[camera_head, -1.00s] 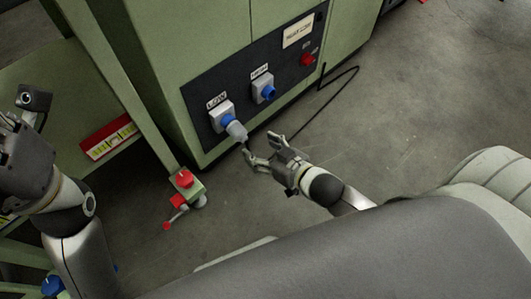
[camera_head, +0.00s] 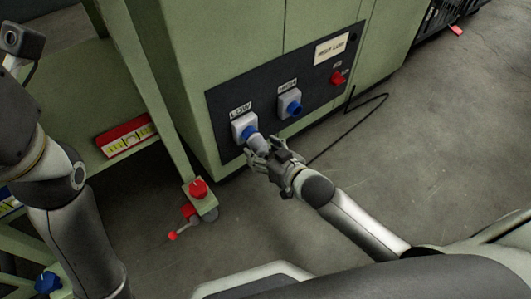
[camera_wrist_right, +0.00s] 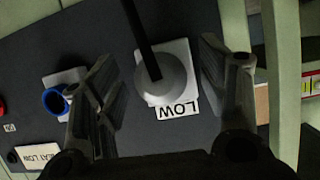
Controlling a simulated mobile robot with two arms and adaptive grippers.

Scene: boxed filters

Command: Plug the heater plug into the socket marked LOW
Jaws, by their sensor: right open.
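The socket marked LOW (camera_head: 241,124) is on the dark panel of the green cabinet. The heater plug (camera_head: 259,143), a grey-white body with a black cable, sits in the LOW socket. In the right wrist view the plug (camera_wrist_right: 166,82) faces me end-on, with the cable (camera_wrist_right: 143,40) running up from it and the LOW label (camera_wrist_right: 178,108) beside it. My right gripper (camera_head: 262,152) is open around the plug, with a finger on each side and a gap to each. The HIGH socket (camera_head: 290,103) is empty. My left gripper is out of frame; only its arm shows.
The dark panel (camera_head: 318,90) also carries a red switch (camera_head: 337,77). The black cable (camera_head: 345,130) lies on the floor to the right. A green frame with a red knob (camera_head: 198,188) and a red-and-white box (camera_head: 126,137) stand left. The floor at right is open.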

